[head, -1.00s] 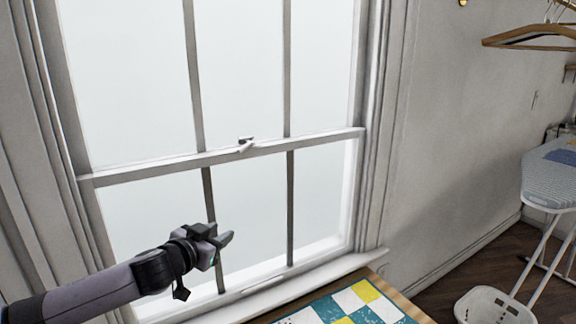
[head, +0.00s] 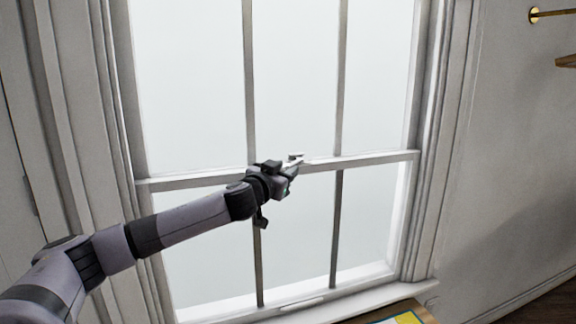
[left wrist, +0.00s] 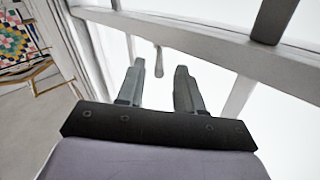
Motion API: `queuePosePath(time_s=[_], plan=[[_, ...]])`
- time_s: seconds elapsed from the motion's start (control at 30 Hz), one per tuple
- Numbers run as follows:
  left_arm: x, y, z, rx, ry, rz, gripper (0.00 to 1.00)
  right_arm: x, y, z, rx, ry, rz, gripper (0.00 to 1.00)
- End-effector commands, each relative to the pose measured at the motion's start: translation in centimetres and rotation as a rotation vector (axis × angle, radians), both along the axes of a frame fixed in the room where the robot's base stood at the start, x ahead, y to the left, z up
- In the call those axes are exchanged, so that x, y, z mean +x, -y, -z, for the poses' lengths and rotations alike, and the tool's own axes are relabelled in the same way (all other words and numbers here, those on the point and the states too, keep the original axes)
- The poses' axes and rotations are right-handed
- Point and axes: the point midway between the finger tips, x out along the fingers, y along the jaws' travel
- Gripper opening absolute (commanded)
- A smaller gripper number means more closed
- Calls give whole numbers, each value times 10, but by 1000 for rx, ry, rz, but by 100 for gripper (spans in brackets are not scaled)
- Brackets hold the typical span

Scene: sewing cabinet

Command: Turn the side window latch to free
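The window latch (head: 296,157) is a small pale lever on the middle rail of the sash window. In the head view my left gripper (head: 290,169) is at the rail, just below and left of the latch, and partly covers it. In the left wrist view the latch lever (left wrist: 159,62) hangs from the rail, between the lines of the two fingers and around their tips. My left gripper (left wrist: 160,75) is open, with a clear gap between its fingers. I cannot tell whether a finger touches the lever. My right gripper is not in view.
The window's middle rail (head: 375,160) and upright bars stand close to my left gripper. A wooden table with a coloured patchwork top (head: 405,318) is at the bottom right. A patchwork piece (left wrist: 15,38) shows at the left wrist view's upper left.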

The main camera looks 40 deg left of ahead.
Motion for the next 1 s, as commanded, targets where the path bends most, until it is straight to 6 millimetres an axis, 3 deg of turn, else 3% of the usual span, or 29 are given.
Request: queuePosePath(time_s=[0.2, 0.57, 0.7, 1.0], plan=[[14, -4, 0, 1, 0, 0, 36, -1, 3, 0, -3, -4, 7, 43], [18, -5, 0, 2, -1, 1, 36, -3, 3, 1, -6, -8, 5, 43], [17, -5, 0, 2, -1, 1, 0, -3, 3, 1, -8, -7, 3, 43], [17, -5, 1, 2, -1, 1, 0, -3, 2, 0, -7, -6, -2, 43]])
